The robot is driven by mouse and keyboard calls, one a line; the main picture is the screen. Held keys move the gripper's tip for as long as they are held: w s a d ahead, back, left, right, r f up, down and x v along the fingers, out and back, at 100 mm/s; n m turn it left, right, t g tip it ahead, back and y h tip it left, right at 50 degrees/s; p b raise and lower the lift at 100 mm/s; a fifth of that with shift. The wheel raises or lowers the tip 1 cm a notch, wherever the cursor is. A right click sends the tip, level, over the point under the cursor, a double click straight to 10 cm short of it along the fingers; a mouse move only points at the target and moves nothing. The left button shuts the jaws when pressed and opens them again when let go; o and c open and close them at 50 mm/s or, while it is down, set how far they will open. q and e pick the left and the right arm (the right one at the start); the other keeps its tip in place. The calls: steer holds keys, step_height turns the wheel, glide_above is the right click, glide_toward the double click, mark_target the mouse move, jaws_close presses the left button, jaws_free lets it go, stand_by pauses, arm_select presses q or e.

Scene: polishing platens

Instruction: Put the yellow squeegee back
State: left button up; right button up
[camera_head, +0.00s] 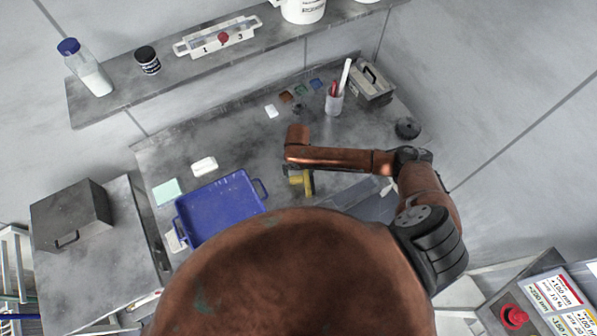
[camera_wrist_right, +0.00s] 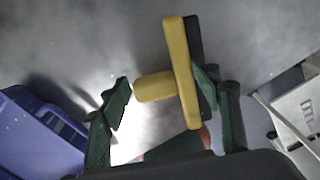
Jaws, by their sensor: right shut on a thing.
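The yellow squeegee (camera_head: 307,183) is over the grey bench, just below my right forearm in the head view. My right gripper (camera_head: 292,170) is mostly hidden under that arm. In the right wrist view, the squeegee (camera_wrist_right: 178,70) is a yellow T with a dark strip along its bar. Its short handle points left, and it sits between the two green fingers of my right gripper (camera_wrist_right: 165,92), which is shut on it. I cannot tell whether the squeegee touches the bench. My left gripper is not in view.
A blue tray (camera_head: 178,219) stands left on the bench, near a white block (camera_head: 204,165). A cup of tools (camera_head: 334,104), a grey toolbox (camera_head: 376,92) and a round dark object (camera_head: 407,128) stand at the back right. The wall shelf (camera_head: 180,82) holds bottles.

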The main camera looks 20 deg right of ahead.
steer(key=shift+f+b, duration=0.3)
steer(key=shift+f, duration=0.3)
steer(key=o, duration=1.7)
step_height(320, 180, up, 12)
